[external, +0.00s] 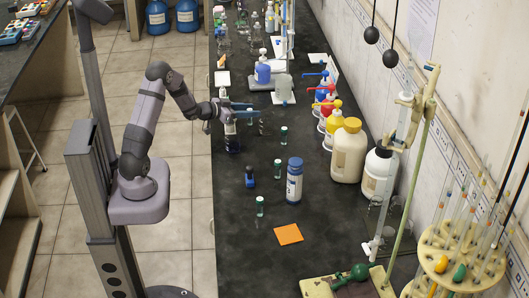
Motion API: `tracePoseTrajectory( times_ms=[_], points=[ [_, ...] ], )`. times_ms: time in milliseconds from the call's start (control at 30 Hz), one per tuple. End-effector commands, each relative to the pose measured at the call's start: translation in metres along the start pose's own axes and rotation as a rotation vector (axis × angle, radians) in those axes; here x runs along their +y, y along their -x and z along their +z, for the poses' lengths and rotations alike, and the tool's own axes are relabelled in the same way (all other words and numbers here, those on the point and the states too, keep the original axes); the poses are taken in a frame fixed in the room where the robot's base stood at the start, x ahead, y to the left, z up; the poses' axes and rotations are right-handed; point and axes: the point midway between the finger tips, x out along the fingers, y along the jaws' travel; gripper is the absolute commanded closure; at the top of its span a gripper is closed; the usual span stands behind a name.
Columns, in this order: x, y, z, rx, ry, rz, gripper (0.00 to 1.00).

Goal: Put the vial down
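My gripper (246,107) is over the left part of the dark bench, its fingers pointing right. A small clear vial (262,124) shows at or just beside the fingertips. It is too small to tell whether it is held or stands behind them. A dark bottle with a pale upper part (232,140) is directly below the gripper, close to the bench's left edge. The gap between the fingers is unclear.
A blue-capped vial (250,177) and a blue bottle with a white label (294,180) stand nearby. An orange square (288,234) lies flat on the bench (236,255). Pump bottles (332,118) and large jugs (349,150) line the wall side. The front-left bench is clear.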

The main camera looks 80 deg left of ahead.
Motion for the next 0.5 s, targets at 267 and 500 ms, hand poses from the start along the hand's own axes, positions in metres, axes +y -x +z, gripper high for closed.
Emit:
tracePoseTrajectory(
  times_ms=[267, 500],
  points=[
    [-0.001, 0.007, -0.003, 0.0, 0.0, -0.001, 0.63],
    [-0.002, 0.043, -0.003, 0.001, 0.0, -0.004, 0.63]
  ],
)
